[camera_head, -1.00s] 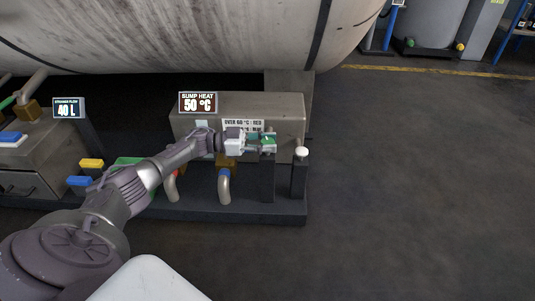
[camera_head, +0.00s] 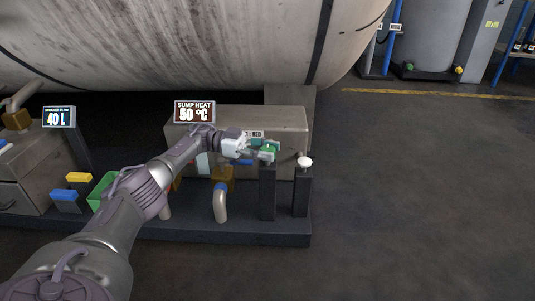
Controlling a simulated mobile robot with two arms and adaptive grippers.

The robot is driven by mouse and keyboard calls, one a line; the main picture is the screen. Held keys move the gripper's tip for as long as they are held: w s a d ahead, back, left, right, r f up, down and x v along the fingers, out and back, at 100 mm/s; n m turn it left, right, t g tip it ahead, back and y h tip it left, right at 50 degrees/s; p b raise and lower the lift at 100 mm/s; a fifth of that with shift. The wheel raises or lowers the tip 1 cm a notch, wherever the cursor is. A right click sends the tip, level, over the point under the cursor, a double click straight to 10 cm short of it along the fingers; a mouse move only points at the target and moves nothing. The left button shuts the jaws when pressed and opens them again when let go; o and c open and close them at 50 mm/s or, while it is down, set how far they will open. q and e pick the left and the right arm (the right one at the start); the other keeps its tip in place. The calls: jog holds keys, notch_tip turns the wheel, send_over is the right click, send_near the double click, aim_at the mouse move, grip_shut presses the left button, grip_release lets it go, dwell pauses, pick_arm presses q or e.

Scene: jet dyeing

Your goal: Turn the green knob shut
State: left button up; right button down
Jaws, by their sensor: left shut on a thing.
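The green knob (camera_head: 270,147) sits on top of a dark post in front of the grey metal box, left of a post with a white knob. My left gripper (camera_head: 262,151) reaches in from the left and is shut on the green knob, its fingers covering part of it. The knob's exact turn angle is too small to tell. My right gripper is not in view.
The white knob (camera_head: 304,161) stands close to the right of the green one. A display (camera_head: 194,112) reads sump heat 50 °C. A pipe with a blue collar (camera_head: 220,200) rises from the plinth below my arm. The floor at right is clear.

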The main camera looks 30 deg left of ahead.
aim_at(268, 148)
pick_arm(q)
jog(key=shift+d, duration=0.1)
jog(key=o, duration=1.2)
jog(key=shift+c, duration=0.2)
jog(key=shift+r, duration=0.25)
notch_tip(268, 148, up, 10)
jog(key=shift+f, duration=0.2)
